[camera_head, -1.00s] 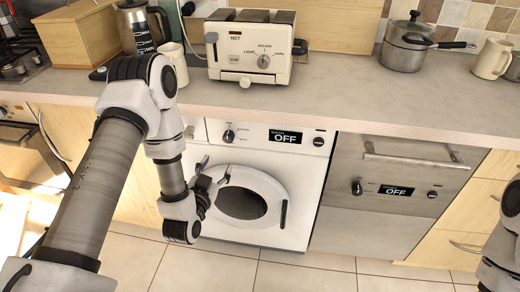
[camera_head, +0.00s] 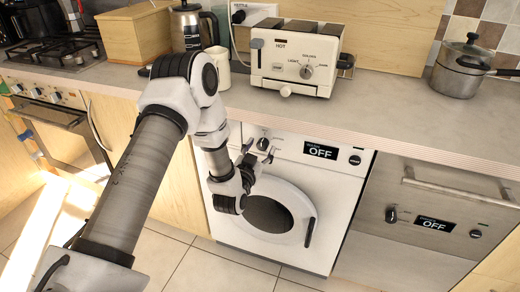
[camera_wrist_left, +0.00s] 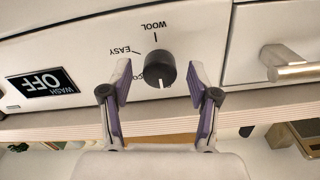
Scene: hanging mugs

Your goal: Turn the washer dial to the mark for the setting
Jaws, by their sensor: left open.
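The white washer (camera_head: 335,185) is under the counter, with its black dial (camera_head: 263,143) on the top panel. In the left wrist view the dial (camera_wrist_left: 160,66) appears upside down, with a white pointer line toward the picture's bottom. WOOL and EASY marks stand around it; a third label is partly hidden. My left gripper (camera_head: 259,152) is open in front of the dial. In the wrist view its two fingers stand on either side of the dial with a gap at each side; contact cannot be told. The washer display (camera_head: 320,150) reads OFF. My right gripper is out of view.
The counter edge overhangs the washer. Above stand a toaster (camera_head: 295,60), a mug (camera_head: 217,68) and a kettle (camera_head: 187,28). A dishwasher (camera_head: 415,215) with its own knob and OFF display is at the right. A drawer handle (camera_wrist_left: 290,62) shows beside the dial in the wrist view.

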